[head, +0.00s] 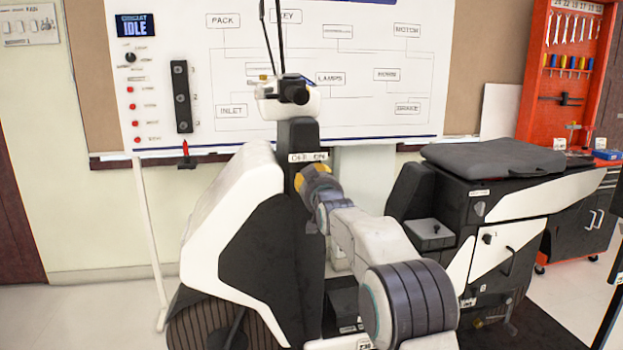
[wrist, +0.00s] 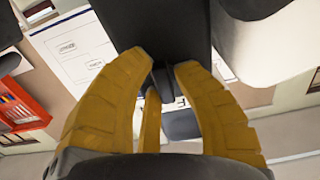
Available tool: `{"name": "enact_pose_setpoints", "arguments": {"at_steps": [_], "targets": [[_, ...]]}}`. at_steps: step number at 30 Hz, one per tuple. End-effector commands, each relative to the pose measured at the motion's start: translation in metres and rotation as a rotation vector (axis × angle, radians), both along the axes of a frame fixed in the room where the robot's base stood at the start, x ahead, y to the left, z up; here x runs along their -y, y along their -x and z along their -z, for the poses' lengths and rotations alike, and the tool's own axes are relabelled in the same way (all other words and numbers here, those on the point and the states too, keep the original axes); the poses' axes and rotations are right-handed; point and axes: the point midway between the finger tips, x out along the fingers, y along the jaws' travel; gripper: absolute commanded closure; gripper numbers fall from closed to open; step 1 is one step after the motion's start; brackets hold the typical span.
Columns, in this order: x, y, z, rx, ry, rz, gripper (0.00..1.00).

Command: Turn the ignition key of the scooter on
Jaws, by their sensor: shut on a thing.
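The scooter (head: 232,225), white and dark grey, stands left of centre in the head view. An OFF/ON label (head: 308,157) sits on its dark steering column. My gripper (head: 304,176), with yellow fingers, is up against the column just below that label. In the wrist view my gripper (wrist: 163,68) has its fingertips closed around a small dark piece, which looks like the ignition key (wrist: 164,88), in front of the dark column. The key is hidden behind the fingers in the head view, and its angle cannot be told.
A whiteboard (head: 355,110) with a circuit diagram stands behind; its display (head: 136,26) reads IDLE. The scooter's dark seat (head: 490,156) and rear body are to the right. A red tool cabinet (head: 570,70) stands at the far right. Pale floor is free at the left.

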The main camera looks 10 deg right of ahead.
Motion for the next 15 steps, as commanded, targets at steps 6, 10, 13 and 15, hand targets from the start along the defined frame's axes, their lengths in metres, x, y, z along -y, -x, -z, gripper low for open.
{"name": "enact_pose_setpoints", "arguments": {"at_steps": [6,10,13,15], "targets": [[0.001,0.0,0.0017,0.004,-0.091,0.001,1.0],[0.0008,0.0,0.0026,0.005,-0.19,0.001,1.0],[0.0007,0.0,0.0025,0.006,-0.281,0.0,1.0],[0.0005,0.0,0.0025,0.006,-0.349,0.0,1.0]]}}
